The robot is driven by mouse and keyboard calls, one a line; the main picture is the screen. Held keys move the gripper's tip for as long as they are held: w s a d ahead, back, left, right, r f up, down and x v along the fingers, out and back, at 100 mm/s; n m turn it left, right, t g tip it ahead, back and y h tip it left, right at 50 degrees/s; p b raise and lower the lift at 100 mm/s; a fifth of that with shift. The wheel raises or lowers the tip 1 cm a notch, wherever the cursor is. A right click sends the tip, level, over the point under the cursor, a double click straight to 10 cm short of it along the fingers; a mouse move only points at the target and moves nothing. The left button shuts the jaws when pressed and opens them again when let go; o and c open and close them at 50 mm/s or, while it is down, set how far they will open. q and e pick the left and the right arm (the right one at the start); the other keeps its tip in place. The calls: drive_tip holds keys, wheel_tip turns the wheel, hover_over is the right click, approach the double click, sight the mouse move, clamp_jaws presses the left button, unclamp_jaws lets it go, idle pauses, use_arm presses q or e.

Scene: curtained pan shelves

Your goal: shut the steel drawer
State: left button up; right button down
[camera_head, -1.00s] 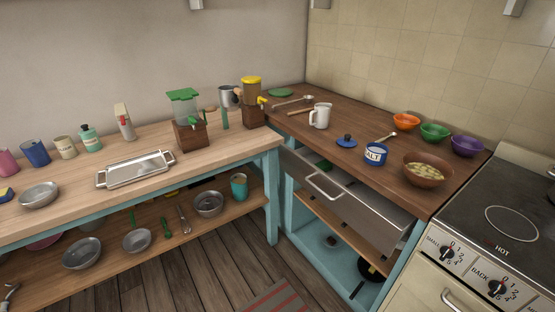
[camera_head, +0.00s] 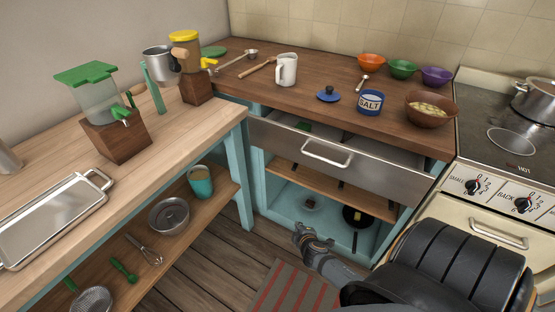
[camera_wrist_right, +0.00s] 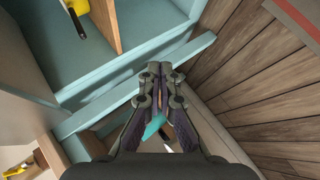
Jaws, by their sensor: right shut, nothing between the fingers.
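The steel drawer (camera_head: 372,172) sits under the brown counter and stands partly open, its inside showing behind the front. Its white bar handle (camera_head: 327,153) is on the front, left of the middle. My right gripper (camera_head: 299,232) is shut and empty, low in front of the open teal cabinet and below the drawer, apart from the handle. In the right wrist view the fingers (camera_wrist_right: 163,72) are together, with teal cabinet edges and floor boards beyond. My left gripper is not in view.
The brown counter (camera_head: 330,107) holds a salt jar (camera_head: 370,102), bowls and a white jug. A stove (camera_head: 500,165) stands to the right. A light wood table (camera_head: 150,180) is on the left. Striped rug (camera_head: 292,288) and wooden floor lie in front of the cabinet.

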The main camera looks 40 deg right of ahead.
drive_tip(key=w+a+r+n+t+h+b, duration=0.15)
drive_tip(key=w+r+t, duration=0.25)
drive_tip(key=r, duration=0.8)
drive_tip(key=w+a+r+n+t+h+b, duration=0.1)
drive_tip(key=w+r+n+t+b, duration=0.2)
drive_tip(key=r, duration=0.9)
drive_tip(key=p+x, duration=0.1)
drive_tip(key=x, duration=0.5)
drive_tip(key=d+p+x, duration=0.1)
drive_tip(key=x, duration=0.6)
drive_tip(key=shift+s+d+r+p, duration=0.1)
drive_tip(key=shift+r+p, duration=0.05)
drive_tip(key=shift+p, duration=0.2)
drive_tip(key=shift+d, duration=0.5)
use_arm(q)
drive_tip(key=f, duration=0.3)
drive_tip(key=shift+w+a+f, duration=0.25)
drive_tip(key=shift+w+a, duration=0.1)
